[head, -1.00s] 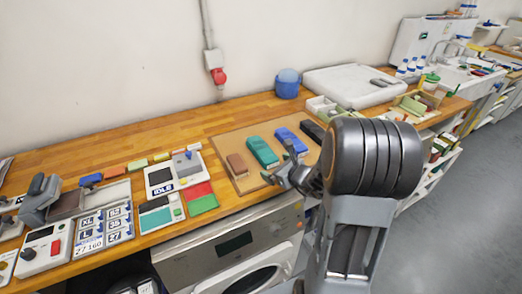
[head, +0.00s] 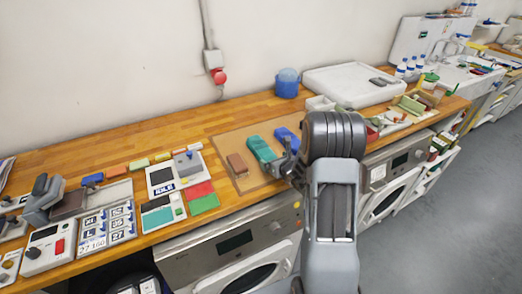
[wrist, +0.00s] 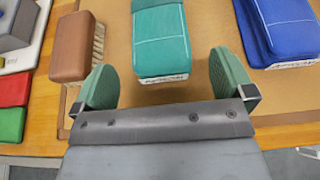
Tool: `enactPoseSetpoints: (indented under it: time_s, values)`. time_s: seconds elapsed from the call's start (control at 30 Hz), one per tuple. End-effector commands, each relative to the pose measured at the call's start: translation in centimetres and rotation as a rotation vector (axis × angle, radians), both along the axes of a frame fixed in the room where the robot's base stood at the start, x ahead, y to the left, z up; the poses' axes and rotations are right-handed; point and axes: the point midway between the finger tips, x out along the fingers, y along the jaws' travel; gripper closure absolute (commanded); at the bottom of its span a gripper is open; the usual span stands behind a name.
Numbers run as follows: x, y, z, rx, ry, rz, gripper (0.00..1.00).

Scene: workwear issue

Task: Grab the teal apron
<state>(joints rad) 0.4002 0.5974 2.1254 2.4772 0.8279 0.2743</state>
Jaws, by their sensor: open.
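The teal apron (head: 262,149) is a folded bundle with a pale label at its near end, lying on a brown mat (head: 228,145) on the wooden counter. In the wrist view the teal apron (wrist: 161,40) lies straight ahead, between the lines of the two fingers. My gripper (wrist: 160,85) is open, with one green-padded finger to each side of the apron's near end and nothing held. In the head view my gripper (head: 289,166) is at the apron's near right side, and my arm hides part of the mat. Whether the fingers are level with the apron is hard to tell.
A blue folded bundle (wrist: 280,30) lies close on the right. A brown brush (wrist: 78,45) with pale bristles lies on the left. Red and green pads (head: 202,197) are further left. A washing machine (head: 235,248) stands below the counter edge.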

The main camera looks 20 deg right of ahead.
Motion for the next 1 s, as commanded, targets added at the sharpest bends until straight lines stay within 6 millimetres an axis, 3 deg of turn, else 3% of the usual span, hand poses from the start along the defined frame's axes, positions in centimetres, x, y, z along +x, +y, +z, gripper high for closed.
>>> enactPoseSetpoints:
  time_s: [0.33, 0.67, 1.0]
  values:
    - [3.4, 0.6, -1.9, 0.000, 0.001, 0.001, 0.00]
    - [4.0, 0.6, -2.2, 0.000, 0.001, 0.000, 0.00]
    - [3.9, 0.6, -2.2, 0.000, 0.001, 0.000, 0.31]
